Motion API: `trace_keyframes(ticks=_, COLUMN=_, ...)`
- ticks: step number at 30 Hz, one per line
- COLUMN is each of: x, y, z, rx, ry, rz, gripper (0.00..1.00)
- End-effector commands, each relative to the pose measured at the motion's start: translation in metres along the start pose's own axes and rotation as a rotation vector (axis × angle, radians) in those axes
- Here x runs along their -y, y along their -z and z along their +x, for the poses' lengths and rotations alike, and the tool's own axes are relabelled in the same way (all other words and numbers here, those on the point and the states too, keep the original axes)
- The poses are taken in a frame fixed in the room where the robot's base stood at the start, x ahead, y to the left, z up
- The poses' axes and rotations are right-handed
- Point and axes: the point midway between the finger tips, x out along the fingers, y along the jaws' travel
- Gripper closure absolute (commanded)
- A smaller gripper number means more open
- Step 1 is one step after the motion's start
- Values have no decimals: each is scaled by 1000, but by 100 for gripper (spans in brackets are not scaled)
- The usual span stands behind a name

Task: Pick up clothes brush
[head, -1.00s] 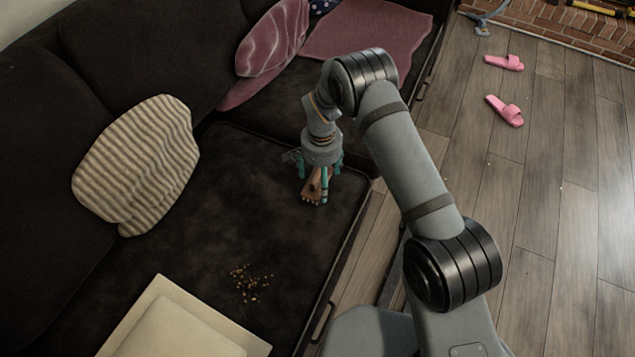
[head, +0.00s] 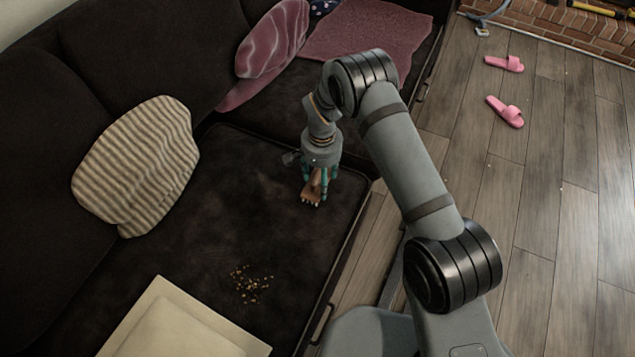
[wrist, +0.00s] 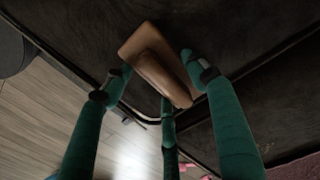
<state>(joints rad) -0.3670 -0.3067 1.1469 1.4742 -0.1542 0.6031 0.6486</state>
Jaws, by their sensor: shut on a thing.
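The brown wooden clothes brush (head: 311,196) is at the front right part of the dark sofa seat. In the wrist view the brush (wrist: 150,58) is a tan block with a raised ridge along its middle. My gripper (head: 317,186) points down over it, with its teal fingers shut on the brush. In the wrist view my gripper (wrist: 158,72) has fingers on both sides of the brush and a third at its near end. The fingers partly hide the brush in the head view, and I cannot tell whether it touches the seat.
Yellowish crumbs (head: 250,284) lie on the seat near a cream tray-like object (head: 180,325). A striped cushion (head: 137,165) leans at the left. A pink cushion (head: 272,38) and blanket (head: 365,30) lie behind. Pink slippers (head: 505,111) are on the wooden floor.

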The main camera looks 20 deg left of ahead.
Motion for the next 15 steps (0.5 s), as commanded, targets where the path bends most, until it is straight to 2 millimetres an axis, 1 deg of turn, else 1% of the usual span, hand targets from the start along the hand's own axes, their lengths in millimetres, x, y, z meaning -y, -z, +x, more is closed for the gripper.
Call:
trace_keyframes(ticks=1, x=0, y=0, z=0, rx=0, ry=0, rz=0, gripper=67)
trace_keyframes(ticks=3, x=0, y=0, z=0, rx=0, ry=0, rz=0, gripper=71)
trace_keyframes(ticks=10, x=0, y=0, z=-1, rx=0, ry=0, rz=0, gripper=71)
trace_keyframes(ticks=15, x=0, y=1, z=-10, rx=-1, ry=1, rz=0, gripper=71)
